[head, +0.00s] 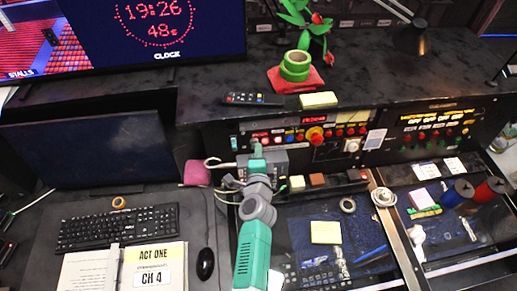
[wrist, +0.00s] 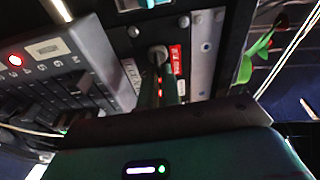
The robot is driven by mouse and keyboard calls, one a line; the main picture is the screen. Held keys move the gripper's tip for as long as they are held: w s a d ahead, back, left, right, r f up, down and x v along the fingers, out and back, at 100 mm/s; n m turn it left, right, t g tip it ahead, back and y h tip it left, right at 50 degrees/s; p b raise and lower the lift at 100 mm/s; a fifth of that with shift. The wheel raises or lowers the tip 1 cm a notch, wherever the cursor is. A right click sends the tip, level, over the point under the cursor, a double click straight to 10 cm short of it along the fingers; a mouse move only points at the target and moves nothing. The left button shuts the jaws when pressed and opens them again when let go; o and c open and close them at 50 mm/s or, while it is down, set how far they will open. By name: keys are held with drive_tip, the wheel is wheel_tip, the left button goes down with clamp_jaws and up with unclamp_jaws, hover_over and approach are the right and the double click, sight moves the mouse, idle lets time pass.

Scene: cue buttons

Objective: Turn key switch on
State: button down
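The key switch (wrist: 158,54) is a round metal switch with a dark middle on the black panel, with a red label to its right in the wrist view. My gripper (wrist: 159,82) points straight at it, its two green fingers close together with a narrow gap. The fingertips overlap the lower part of the switch; I cannot tell if they touch or hold the key. In the head view my gripper (head: 257,147) is at the left end of the console's front panel, and my arm hides the switch there.
In the head view, a red emergency button (head: 315,135) is to the right on the panel. A pink block (head: 197,173) and a keyboard (head: 117,228) are left of my arm.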

drive_tip(key=shift+m, duration=0.4)
drive_tip(key=c, duration=1.6)
unclamp_jaws()
drive_tip(key=shift+s+r+p, duration=0.15)
drive_tip(key=shift+s+p, duration=0.1)
drive_tip(key=shift+p, duration=0.25)
drive_tip(key=s+p, duration=0.4)
drive_tip(key=s, duration=0.3)
drive_tip(key=shift+r, duration=0.4)
drive_tip(key=shift+s+a, duration=0.1)
